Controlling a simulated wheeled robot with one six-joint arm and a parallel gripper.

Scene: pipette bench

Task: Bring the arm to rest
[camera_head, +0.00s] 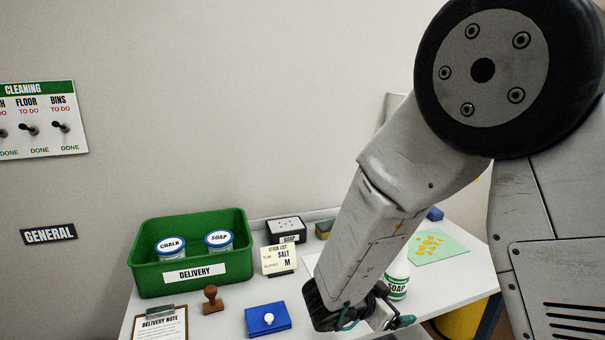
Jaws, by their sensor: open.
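My arm (385,225) reaches down across the right half of the head view, from a large round joint at the top right. My gripper (380,321) is at the bottom of the picture, partly hidden by the arm's last links. It is open, and I see nothing held in it. I cannot tell how far the gripper is from the bottle or the bench.
On the white bench (237,318) stand a green delivery bin (150,272) with two jars, a stamp (212,299), a blue box with a white knob (268,318), a clipboard (160,325) and a stock card (282,261). A green mat (450,250) lies right of the arm.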

